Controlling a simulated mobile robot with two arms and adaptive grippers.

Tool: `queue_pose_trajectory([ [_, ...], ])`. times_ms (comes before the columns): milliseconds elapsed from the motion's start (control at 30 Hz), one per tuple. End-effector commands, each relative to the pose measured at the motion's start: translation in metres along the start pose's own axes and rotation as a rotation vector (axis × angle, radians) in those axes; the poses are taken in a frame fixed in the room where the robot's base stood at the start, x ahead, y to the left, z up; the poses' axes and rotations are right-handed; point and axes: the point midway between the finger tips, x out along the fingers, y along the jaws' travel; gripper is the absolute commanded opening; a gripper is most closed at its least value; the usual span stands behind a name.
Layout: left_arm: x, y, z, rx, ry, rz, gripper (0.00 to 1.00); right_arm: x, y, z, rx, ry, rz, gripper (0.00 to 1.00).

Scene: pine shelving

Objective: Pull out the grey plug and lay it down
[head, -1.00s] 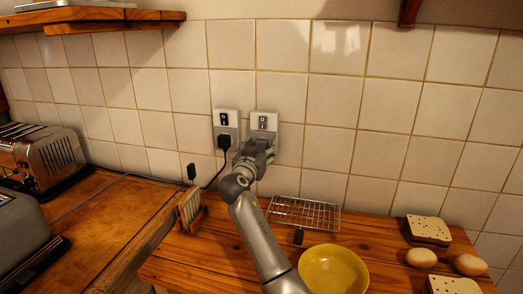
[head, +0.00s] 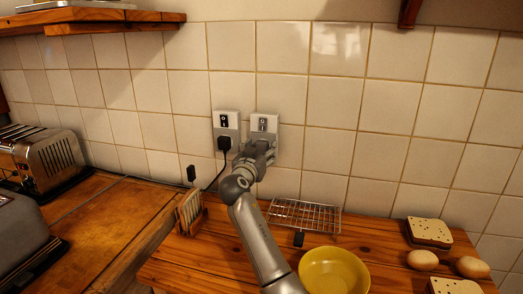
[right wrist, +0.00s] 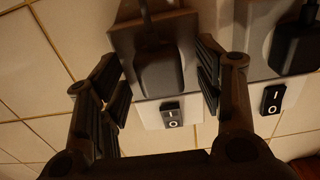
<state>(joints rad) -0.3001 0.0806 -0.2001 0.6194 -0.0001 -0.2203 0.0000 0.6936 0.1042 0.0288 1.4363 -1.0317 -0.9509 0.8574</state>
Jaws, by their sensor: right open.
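The grey plug (right wrist: 158,68) looks dark in the right wrist view and sits in the right-hand wall socket (head: 264,122). That socket's switch (right wrist: 172,115) shows beside it in the right wrist view. My right gripper (head: 262,147) is at this socket in the head view and hides most of the plug. In the right wrist view my right gripper (right wrist: 160,85) is open, with one finger on each side of the plug; gaps show between fingers and plug. My left gripper is not in view.
A black plug (head: 224,143) with a cable sits in the left-hand socket (head: 226,120), close beside. Below are a toast rack (head: 190,210), a wire rack (head: 304,214), a small dark block (head: 298,239) and a yellow bowl (head: 333,270). Eggs and bread lie at right.

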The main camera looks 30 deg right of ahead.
Motion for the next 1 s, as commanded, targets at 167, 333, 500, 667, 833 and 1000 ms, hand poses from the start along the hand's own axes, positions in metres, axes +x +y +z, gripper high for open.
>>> queue_pose_trajectory([
  [167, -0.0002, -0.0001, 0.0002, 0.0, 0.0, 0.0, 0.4, 0.0, 0.0, -0.0002, 0.0, 0.0, 0.0, 0.61],
  [333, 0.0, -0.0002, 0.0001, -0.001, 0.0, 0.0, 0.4, -0.0001, -0.0001, 0.0001, 0.0, 0.0, 0.0, 0.61],
  [500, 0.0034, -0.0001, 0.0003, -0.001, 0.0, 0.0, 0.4, -0.0001, -0.0002, 0.001, 0.0, 0.0, 0.0, 0.61],
  [667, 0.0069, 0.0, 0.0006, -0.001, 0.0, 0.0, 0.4, -0.0001, -0.0003, 0.001, -0.001, 0.0, 0.0, 0.61],
  [833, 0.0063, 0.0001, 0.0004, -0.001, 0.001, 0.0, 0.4, -0.0001, -0.0002, 0.0, -0.001, 0.0, 0.0, 0.61],
  [1000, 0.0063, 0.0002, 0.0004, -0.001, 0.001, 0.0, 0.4, -0.0001, -0.0002, -0.0001, -0.001, 0.0, 0.0, 0.49],
])
